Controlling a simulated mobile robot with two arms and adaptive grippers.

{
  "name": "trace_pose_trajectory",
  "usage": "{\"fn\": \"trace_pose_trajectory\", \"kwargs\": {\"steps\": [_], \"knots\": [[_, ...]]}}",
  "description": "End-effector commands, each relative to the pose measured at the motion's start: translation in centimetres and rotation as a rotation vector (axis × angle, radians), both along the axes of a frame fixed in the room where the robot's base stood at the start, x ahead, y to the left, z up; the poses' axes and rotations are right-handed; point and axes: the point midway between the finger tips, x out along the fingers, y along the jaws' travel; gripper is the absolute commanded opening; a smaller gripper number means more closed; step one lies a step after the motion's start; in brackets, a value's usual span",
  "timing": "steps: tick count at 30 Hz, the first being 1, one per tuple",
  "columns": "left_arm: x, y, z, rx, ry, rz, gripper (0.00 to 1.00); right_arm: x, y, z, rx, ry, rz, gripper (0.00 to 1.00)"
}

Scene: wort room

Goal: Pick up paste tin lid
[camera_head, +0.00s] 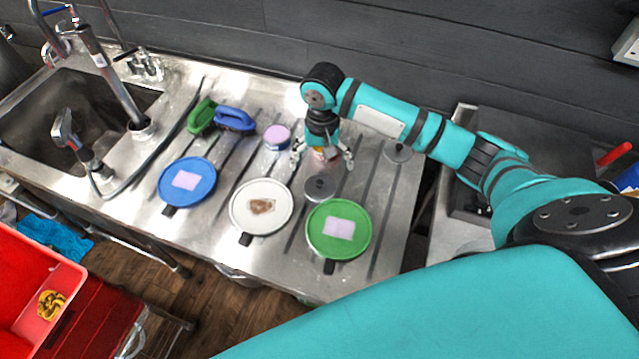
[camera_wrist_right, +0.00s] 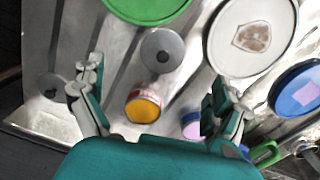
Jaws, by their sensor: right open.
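Two round grey metal lids with small knobs lie on the steel drainboard. One lid (camera_head: 320,187) is in front of my right gripper (camera_head: 323,159), also in the wrist view (camera_wrist_right: 162,50); the other lid (camera_head: 398,151) is farther right, at left in the wrist view (camera_wrist_right: 50,85). I cannot tell which belongs to the paste tin. An open tin with orange-yellow contents (camera_wrist_right: 142,109) stands below and between the spread fingers of my right gripper (camera_wrist_right: 158,90), which points down, open and empty. In the head view the gripper mostly hides this tin. My left gripper is out of view.
Blue (camera_head: 187,198), white (camera_head: 239,212) and green (camera_head: 322,245) round plates lie along the front. A pink-topped tin (camera_head: 277,138), a blue-handled brush (camera_head: 234,119) and a green one (camera_head: 201,115) are left of the gripper. A sink (camera_head: 50,120) is far left; a dark wall stands behind.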

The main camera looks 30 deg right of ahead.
Motion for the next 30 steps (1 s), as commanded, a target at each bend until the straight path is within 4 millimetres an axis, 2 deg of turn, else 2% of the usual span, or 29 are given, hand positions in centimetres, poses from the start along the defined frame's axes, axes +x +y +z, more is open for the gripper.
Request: {"fn": "trace_pose_trajectory", "kwargs": {"steps": [4,14,21,30], "knots": [[0.4,-0.1,0.6,-0.001,-0.007,0.0,0.73,-0.1,0.0,-2.7,-0.001,0.004,0.0,1.0],[1.5,-0.2,1.4,-0.004,-0.025,0.001,0.73,0.2,0.1,-5.4,-0.001,0.002,0.0,1.0],[1.2,-0.4,2.2,-0.006,-0.02,0.0,0.73,0.6,0.3,-8.9,0.0,0.001,0.0,1.0],[1.0,-0.5,2.2,-0.007,-0.016,0.0,0.73,0.6,0.3,-9.6,-0.001,-0.001,0.002,1.0]]}}
